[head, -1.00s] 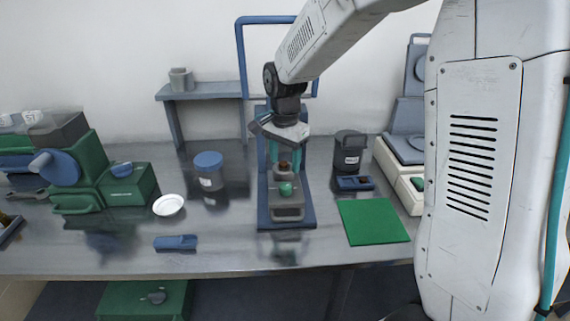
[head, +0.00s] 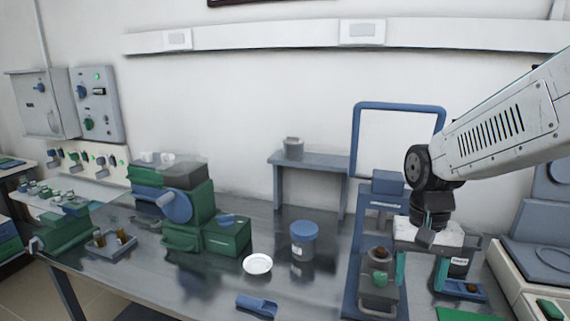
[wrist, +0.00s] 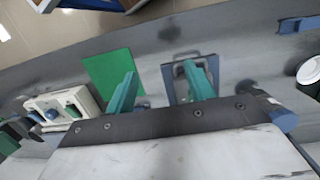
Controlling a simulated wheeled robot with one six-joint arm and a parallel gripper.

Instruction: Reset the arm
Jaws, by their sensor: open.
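My gripper (head: 420,274) is open and empty, its two teal fingers spread wide and pointing down over the bench. In the wrist view the open fingers (wrist: 161,88) show, with the blue stand's base (wrist: 171,82) partly hidden behind the right one and the green mat (wrist: 100,68) by the left one.
A blue-lidded jar (head: 304,240), a white dish (head: 257,264) and a blue scoop-like piece (head: 257,306) lie left of the stand. Green and blue equipment (head: 190,215) stands farther left. Bare bench lies between them.

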